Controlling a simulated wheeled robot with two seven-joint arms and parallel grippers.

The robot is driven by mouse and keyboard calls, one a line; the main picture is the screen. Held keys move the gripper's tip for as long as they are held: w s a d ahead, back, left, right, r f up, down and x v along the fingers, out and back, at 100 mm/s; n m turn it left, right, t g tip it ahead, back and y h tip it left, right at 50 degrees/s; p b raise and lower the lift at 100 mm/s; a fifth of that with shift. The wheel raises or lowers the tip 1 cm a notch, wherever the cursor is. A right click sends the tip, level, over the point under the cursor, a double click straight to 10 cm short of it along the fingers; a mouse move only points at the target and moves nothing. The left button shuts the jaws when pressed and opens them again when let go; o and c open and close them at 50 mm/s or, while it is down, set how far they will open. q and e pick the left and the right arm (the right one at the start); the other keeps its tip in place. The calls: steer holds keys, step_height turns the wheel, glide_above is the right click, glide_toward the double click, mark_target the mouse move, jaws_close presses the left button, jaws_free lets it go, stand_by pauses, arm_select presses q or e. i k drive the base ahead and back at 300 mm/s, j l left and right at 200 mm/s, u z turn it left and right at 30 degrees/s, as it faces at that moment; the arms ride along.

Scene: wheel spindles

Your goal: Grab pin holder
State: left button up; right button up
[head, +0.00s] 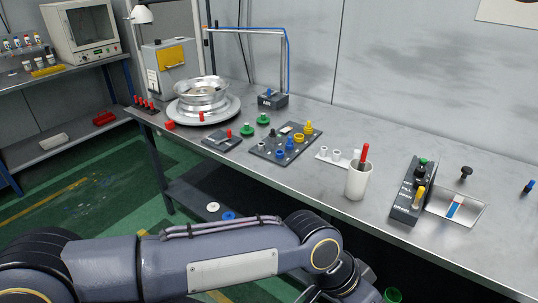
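I cannot tell for sure which item is the pin holder. A small dark rack (145,106) with several red-topped pins stands at the bench's left end. A white cup (358,183) with a red-handled item upright in it stands near the front edge, right of centre. My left arm comes in from the left along the bottom, in front of the bench. Its wrist runs off the bottom edge, so my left gripper is out of view. My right gripper is not in view.
The grey bench (305,205) holds a wheel rim (201,93) on a round base, a dark board (285,143) with coloured knobs, and a black control box (411,190). A shelf (62,145) stands at the far left.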

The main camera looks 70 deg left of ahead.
mark_target(335, 159)
steer(key=u, duration=1.8)
steer(key=i+j, duration=0.2)
steer(key=i+j+z, duration=0.15)
steer(key=j, duration=0.3)
steer(key=i+j, duration=0.3)
steer(key=i+j+z, duration=0.1)
steer(key=j, duration=0.25)
steer(key=i+j, duration=0.3)
steer(key=i+j+z, duration=0.15)
steer(key=j, duration=0.25)
steer(key=i+j, duration=0.2)
steer(key=j, duration=0.2)
steer(key=i+j+z, duration=0.1)
steer(key=j, duration=0.25)
steer(key=i, duration=0.1)
